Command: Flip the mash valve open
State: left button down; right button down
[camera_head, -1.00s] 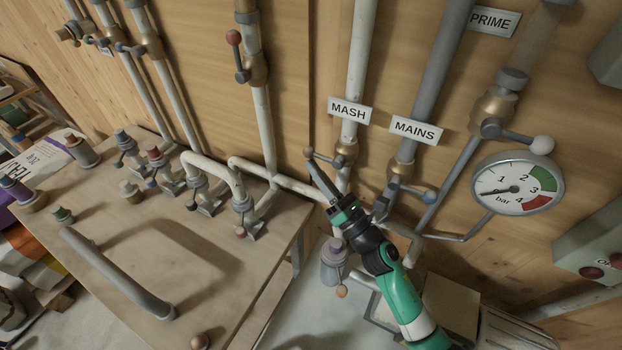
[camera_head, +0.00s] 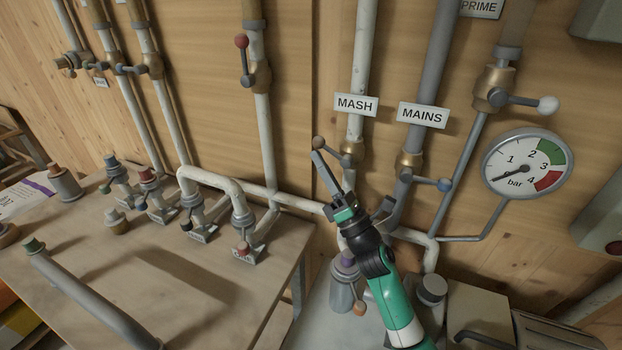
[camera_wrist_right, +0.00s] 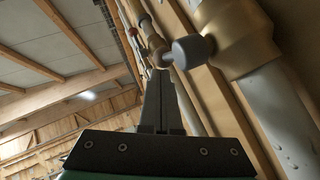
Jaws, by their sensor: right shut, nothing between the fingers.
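The mash valve (camera_head: 351,150) is a brass body on a white pipe, below the MASH label (camera_head: 356,105). Its short lever points left and ends in a brown knob (camera_head: 318,142). My right gripper (camera_head: 316,155) is shut and empty. Its fingers point up and their tips are just below the knob; I cannot tell whether they touch it. In the right wrist view, the shut fingers (camera_wrist_right: 161,78) point up towards the valve's lever end, with the grey hub (camera_wrist_right: 190,51) and brass body (camera_wrist_right: 232,38) to the right. My left gripper is not in view.
The MAINS valve (camera_head: 409,160) with a blue knob is close on the right. A valve with a white knob (camera_head: 548,104) and a pressure gauge (camera_head: 527,163) are farther right. A red-knobbed valve (camera_head: 260,75) is upper left. A bench (camera_head: 170,270) with several small valves fills the left.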

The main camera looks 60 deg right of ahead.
jog(key=shift+s+d+r+p, duration=0.1)
jog(key=shift+s+r+p, duration=0.05)
jog(key=shift+r+p, duration=0.5)
jog(key=shift+s+r+p, duration=0.15)
jog(key=shift+r+p, duration=0.35)
jog(key=shift+r, duration=0.25)
dwell(0.6)
jog(key=shift+s+f, duration=0.15)
jog(key=shift+f, duration=0.1)
jog(key=b+v, duration=0.2)
jog(key=v, duration=0.5)
